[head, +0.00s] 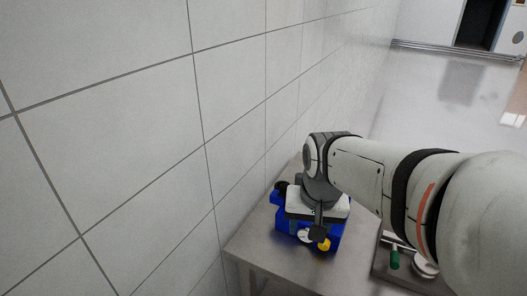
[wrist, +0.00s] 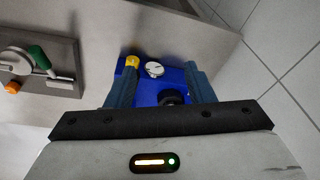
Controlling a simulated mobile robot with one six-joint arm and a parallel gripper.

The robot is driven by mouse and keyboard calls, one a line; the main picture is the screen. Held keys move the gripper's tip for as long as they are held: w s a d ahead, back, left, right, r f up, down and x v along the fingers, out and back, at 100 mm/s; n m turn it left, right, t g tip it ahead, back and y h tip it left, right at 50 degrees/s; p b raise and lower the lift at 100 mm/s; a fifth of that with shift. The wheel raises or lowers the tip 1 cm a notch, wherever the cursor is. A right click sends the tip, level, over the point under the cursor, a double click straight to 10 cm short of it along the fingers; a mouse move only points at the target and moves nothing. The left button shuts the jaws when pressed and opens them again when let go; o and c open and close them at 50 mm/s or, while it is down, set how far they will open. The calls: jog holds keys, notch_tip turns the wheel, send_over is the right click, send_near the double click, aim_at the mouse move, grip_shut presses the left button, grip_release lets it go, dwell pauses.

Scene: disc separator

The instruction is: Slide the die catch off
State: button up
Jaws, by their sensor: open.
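The blue disc separator (head: 285,228) stands on the metal table, below my arm's end in the head view. It also shows in the wrist view (wrist: 150,90), between and beyond my gripper's fingers. It carries a yellow knob (wrist: 132,62), a white round part (wrist: 154,69) and a black round part (wrist: 171,97). I cannot tell which part is the die catch. My gripper (wrist: 161,72) is open, with its two dark fingers spread over the blue body and nothing visibly held. I cannot tell whether the fingers touch it. In the head view my wrist hides much of the separator's top.
A grey metal plate (wrist: 62,47) with a green-handled lever (wrist: 38,54) and an orange knob (wrist: 12,87) lies beside the separator. The metal table (head: 262,247) has bare room around the separator. A tiled wall (head: 150,120) stands close on the left in the head view.

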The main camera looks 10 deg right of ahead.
jog(key=w+r+m+g+p, duration=0.1)
jog(key=w+r+m+p, duration=0.15)
jog(key=w+m, duration=0.65)
jog(key=m+g+p, duration=0.1)
jog(key=m+p, duration=0.1)
jog(key=m, duration=0.2)
send_over(284, 186)
jog(key=shift+s+f, duration=0.15)
jog(key=shift+f, duration=0.75)
jog(key=shift+w+f, duration=0.2)
jog(key=shift+f, duration=0.15)
notch_tip(284, 186, down, 7)
jog(key=shift+p, duration=0.3)
grip_shut()
